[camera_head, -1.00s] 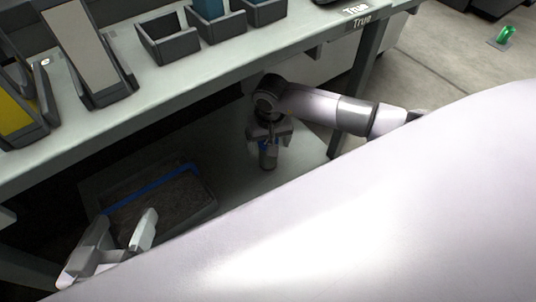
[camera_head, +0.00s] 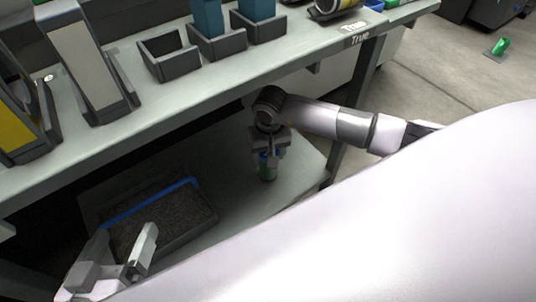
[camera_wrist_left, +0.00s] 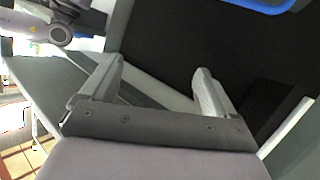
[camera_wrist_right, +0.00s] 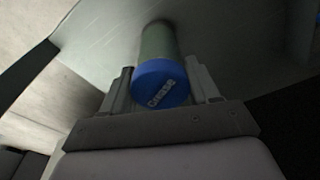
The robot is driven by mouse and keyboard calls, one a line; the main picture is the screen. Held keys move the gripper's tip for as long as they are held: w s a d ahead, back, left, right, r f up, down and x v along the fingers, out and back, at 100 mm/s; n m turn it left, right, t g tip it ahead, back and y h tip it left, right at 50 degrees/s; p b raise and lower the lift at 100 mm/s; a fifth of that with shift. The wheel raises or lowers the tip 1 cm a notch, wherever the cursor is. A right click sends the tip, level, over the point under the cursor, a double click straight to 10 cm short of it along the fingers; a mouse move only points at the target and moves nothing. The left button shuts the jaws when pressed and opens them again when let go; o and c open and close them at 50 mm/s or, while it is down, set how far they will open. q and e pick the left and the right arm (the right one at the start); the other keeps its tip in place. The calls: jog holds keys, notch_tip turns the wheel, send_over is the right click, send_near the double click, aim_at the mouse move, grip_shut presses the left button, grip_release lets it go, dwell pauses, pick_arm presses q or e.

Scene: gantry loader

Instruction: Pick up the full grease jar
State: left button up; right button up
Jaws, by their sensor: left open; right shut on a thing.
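The grease jar (camera_wrist_right: 160,84) is a green cylinder with a blue lid marked "GREASE". My right gripper (camera_wrist_right: 160,88) has its fingers on both sides of the lid and is shut on it. In the head view the jar (camera_head: 267,172) hangs below my right gripper (camera_head: 268,155), over the lower shelf (camera_head: 235,150). I cannot tell whether its base touches the shelf. My left gripper (camera_head: 118,262) is open and empty in the lower left of the head view. The open fingers of the left gripper also show in the left wrist view (camera_wrist_left: 155,90). The jar's fill is hidden.
A dark tray with a blue rim (camera_head: 207,205) sits on the lower shelf near my left gripper. The workbench (camera_head: 130,130) above holds several grey bins (camera_head: 170,62). A bench leg (camera_head: 350,120) stands right of my right gripper.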

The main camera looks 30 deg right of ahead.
jog(key=r, duration=0.1)
jog(key=r+p, duration=0.1)
jog(key=r, duration=0.1)
jog(key=shift+s+d, duration=0.1)
jog(key=shift+s, duration=0.1)
pick_arm(q)
jog(key=r+p, duration=0.1)
jog(key=p, duration=0.1)
jog(key=r+p, duration=0.1)
jog(key=p, duration=0.1)
jog(key=r+g+p, duration=0.1)
jog(key=p, duration=0.1)
jog(key=shift+a+r+y+p, duration=0.15)
jog(key=shift+a+y+p, duration=0.1)
jog(key=shift+y+p, duration=0.15)
pick_arm(e)
jog(key=s+d+r, duration=0.2)
jog(key=s+r, duration=0.1)
jog(key=s, duration=1.4)
jog(key=shift+s+d, duration=0.15)
jog(key=shift+s, duration=0.05)
pick_arm(q)
jog(key=shift+s, duration=0.1)
pick_arm(e)
jog(key=shift+s, duration=0.1)
